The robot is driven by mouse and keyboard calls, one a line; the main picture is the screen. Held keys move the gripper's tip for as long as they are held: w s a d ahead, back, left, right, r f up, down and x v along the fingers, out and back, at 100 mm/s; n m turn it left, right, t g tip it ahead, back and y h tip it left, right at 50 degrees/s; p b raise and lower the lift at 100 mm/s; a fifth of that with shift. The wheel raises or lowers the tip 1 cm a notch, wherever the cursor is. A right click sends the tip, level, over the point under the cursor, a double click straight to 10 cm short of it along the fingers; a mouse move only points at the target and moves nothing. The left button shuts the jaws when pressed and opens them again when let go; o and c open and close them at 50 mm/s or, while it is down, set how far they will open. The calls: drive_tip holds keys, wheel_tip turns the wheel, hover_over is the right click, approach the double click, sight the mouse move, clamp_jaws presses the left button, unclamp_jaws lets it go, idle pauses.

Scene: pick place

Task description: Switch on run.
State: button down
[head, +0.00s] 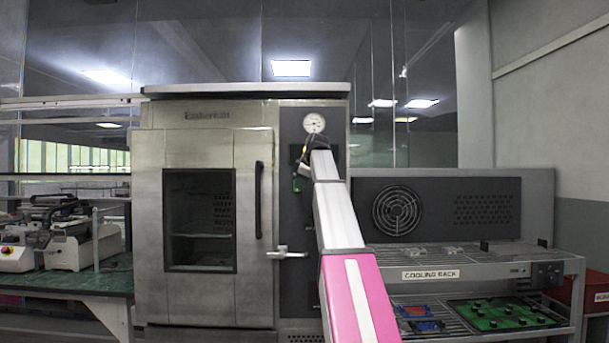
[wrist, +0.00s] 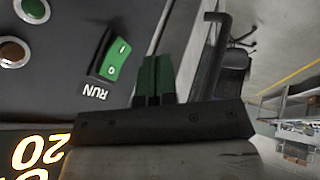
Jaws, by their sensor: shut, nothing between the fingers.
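The run switch (wrist: 115,60) is a green rocker in a black frame on the dark control panel, with an upside-down RUN label (wrist: 95,91) beside it in the wrist view. It bears an "I" and an "O" mark; I cannot tell which side is pressed. My gripper (wrist: 157,62) shows its green fingers closed together, empty, to the right of the switch with a gap between them in the picture. In the head view my gripper (head: 304,168) is in front of the oven's panel (head: 296,221), and my arm hides part of that panel.
An orange lit display (wrist: 38,152), a green button (wrist: 33,8) and a brownish-red button (wrist: 13,51) are on the panel. The oven door (head: 204,290) is shut, with a black handle (head: 259,200) and a metal latch (head: 286,254). A cooling rack (head: 431,275) stands at right.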

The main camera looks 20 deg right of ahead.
sight(296, 189)
drive_tip(key=shift+w+d+f, duration=0.15)
drive_tip(key=shift+w+f, duration=0.1)
drive_tip(key=shift+w, duration=0.5)
drive_tip(key=shift+w+d+f, duration=0.1)
drive_tip(key=shift+w+f, duration=0.2)
drive_tip(key=shift+w, duration=0.5)
drive_tip(key=shift+w+d+f, duration=0.15)
drive_tip(key=shift+w+f, duration=0.1)
drive_tip(key=shift+w, duration=0.5)
drive_tip(key=shift+w+d+f, duration=0.1)
drive_tip(key=shift+w+f, duration=0.05)
drive_tip(key=shift+w, duration=0.15)
drive_tip(key=shift+r, duration=0.9)
drive_tip(key=shift+w, duration=0.1)
